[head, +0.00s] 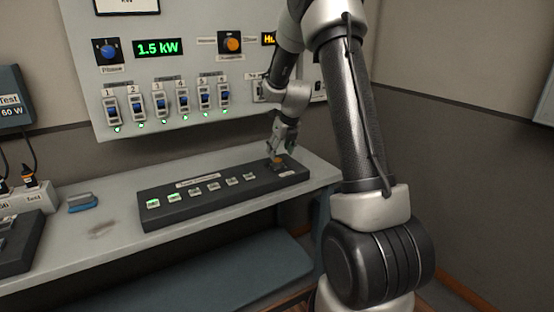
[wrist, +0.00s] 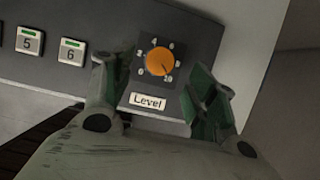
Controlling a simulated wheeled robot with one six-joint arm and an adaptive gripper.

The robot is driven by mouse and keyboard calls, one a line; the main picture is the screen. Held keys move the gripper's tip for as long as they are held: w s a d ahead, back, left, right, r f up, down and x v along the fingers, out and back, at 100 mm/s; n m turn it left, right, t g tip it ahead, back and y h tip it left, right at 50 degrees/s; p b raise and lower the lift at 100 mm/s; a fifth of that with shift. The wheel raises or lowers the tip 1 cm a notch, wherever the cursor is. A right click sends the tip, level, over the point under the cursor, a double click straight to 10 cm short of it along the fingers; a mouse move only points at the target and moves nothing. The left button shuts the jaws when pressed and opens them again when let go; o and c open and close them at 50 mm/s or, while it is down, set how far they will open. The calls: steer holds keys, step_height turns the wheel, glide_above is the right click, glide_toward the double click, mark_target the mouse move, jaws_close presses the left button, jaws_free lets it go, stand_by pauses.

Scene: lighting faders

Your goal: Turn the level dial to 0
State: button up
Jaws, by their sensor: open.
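The level dial is an orange round knob (wrist: 160,62) on a dark square plate with a printed number scale, above a "Level" label (wrist: 147,101) in the wrist view. Its pointer mark seems to face the lower right, near the 10, but it is small. In the head view the dial (head: 279,158) is at the right end of the dark control panel (head: 165,214). My gripper (wrist: 157,80) is open and empty, with one green-padded finger on each side of the dial in the picture. In the head view my gripper (head: 281,150) is right over the dial; contact cannot be told.
A row of buttons, including 5 (wrist: 30,43) and 6 (wrist: 72,51), lies left of the dial. A wall panel (head: 230,80) with switches and displays stands behind the bench (head: 110,236). A blue-grey object (head: 83,202) lies on the bench at left.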

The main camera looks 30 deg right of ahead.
mark_target(277, 159)
steer(key=x, duration=0.5)
steer(key=shift+c, duration=0.5)
steer(key=c, duration=0.9)
